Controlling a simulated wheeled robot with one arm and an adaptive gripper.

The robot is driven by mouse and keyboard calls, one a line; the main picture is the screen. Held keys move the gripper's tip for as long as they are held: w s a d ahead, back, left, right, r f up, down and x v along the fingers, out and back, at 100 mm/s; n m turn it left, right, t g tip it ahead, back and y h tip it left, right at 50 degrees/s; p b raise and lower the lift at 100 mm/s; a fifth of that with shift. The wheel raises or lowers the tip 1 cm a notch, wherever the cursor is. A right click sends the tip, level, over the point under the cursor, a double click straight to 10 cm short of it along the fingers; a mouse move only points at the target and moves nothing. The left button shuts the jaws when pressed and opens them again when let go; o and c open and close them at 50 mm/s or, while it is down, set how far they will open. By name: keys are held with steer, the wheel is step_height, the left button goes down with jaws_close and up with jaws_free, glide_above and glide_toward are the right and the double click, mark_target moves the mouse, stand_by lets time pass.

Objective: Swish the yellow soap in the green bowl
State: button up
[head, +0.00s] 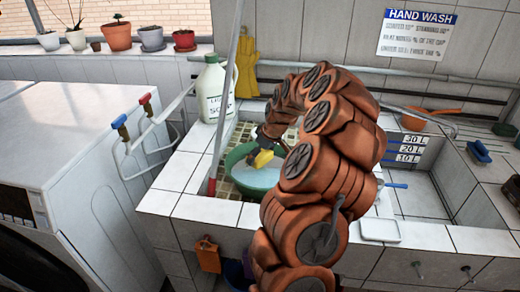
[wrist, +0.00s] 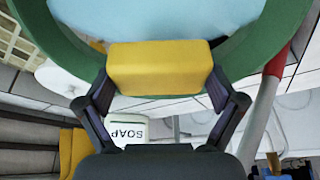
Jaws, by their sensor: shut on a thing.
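The green bowl (head: 240,179) sits in the left basin of the tiled sink and holds pale bluish liquid. My gripper (head: 262,150) reaches into the bowl and is shut on the yellow soap (head: 264,159). In the wrist view, the soap (wrist: 160,68) is a yellow block held between both fingers of my gripper (wrist: 160,90). The bowl's green rim (wrist: 240,50) and the liquid show beyond the soap. In the head view, my arm hides part of the bowl's right side. I cannot tell whether the soap touches the liquid.
A white liquid soap bottle (head: 212,90) stands on the sink's back left edge. Yellow gloves (head: 247,68) hang behind it. A second basin (head: 420,190) with level marks lies to the right. A white washing machine (head: 75,165) stands at the left. A small white dish (head: 379,229) lies on the front ledge.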

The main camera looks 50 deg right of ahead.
steer(key=shift+f+p, duration=0.35)
steer(key=shift+f, duration=3.85)
steer(key=shift+a, duration=0.1)
steer(key=shift+w+a, duration=0.6)
steer(key=shift+w, duration=0.35)
steer(key=shift+b, duration=0.3)
steer(key=shift+s+d+f+b, duration=0.1)
steer(key=shift+s+d+b, duration=0.35)
steer(key=shift+s, duration=0.1)
steer(key=shift+s+d+f+b, duration=0.1)
steer(key=shift+s+d+b, duration=0.2)
steer(key=shift+s+b, duration=0.2)
steer(key=shift+s+d+r+b, duration=0.2)
steer(key=shift+s+d+b, duration=0.25)
steer(key=shift+s, duration=0.4)
steer(key=shift+w, duration=0.1)
